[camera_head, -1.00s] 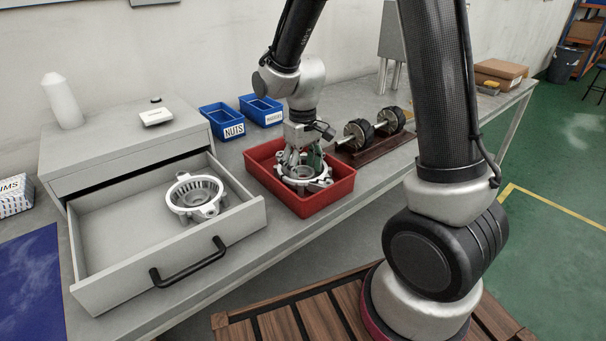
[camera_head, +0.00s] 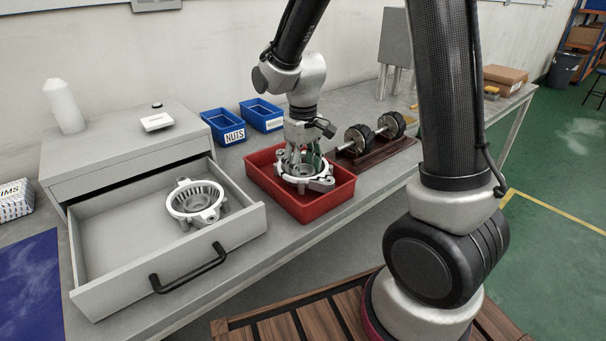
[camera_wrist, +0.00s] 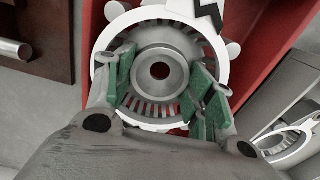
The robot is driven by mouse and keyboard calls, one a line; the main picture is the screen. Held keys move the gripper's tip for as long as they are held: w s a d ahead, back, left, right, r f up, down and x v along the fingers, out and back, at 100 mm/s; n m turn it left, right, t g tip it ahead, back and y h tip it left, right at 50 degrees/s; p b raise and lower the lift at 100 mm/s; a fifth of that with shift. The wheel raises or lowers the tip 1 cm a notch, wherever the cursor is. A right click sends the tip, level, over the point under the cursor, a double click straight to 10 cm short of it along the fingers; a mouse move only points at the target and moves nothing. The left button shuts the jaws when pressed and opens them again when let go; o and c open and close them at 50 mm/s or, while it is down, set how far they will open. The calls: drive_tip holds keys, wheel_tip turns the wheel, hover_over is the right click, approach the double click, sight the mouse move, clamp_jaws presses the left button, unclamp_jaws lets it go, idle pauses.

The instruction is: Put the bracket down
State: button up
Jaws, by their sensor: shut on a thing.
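A round silver-grey bracket (camera_head: 318,184) with slotted vents and lugs is at the red bin (camera_head: 319,212), within its outline. My gripper (camera_head: 302,160) reaches down from above and is shut on this bracket. In the wrist view the green-padded fingers sit inside the bracket's ring (camera_wrist: 158,71), around its central hub. I cannot tell whether the bracket rests on the bin floor or hangs just above it. A second, similar bracket (camera_head: 195,201) lies in the open grey drawer (camera_head: 112,262), left of the bin.
Two blue bins (camera_head: 226,136) stand behind the red bin. A dark wooden stand (camera_head: 374,155) with black-and-silver rotor parts is close on its right. The drawer's black handle (camera_head: 188,270) juts forward. Bare drawer floor lies left of the second bracket.

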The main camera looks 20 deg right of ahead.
drive_tip(key=r, duration=0.5)
drive_tip(key=a+r, duration=0.1)
drive_tip(key=r, duration=0.1)
drive_tip(key=shift+w+r, duration=0.25)
drive_tip(key=shift+a, duration=0.3)
wheel_tip(320, 180, down, 10)
drive_tip(key=shift+d+r, duration=0.1)
drive_tip(key=shift+r, duration=0.1)
drive_tip(key=shift+f, duration=0.1)
drive_tip(key=o, duration=1.5)
wheel_tip(320, 180, up, 12)
drive_tip(key=shift+r, duration=0.15)
drive_tip(key=o, duration=0.6)
drive_tip(key=shift+c, duration=0.2)
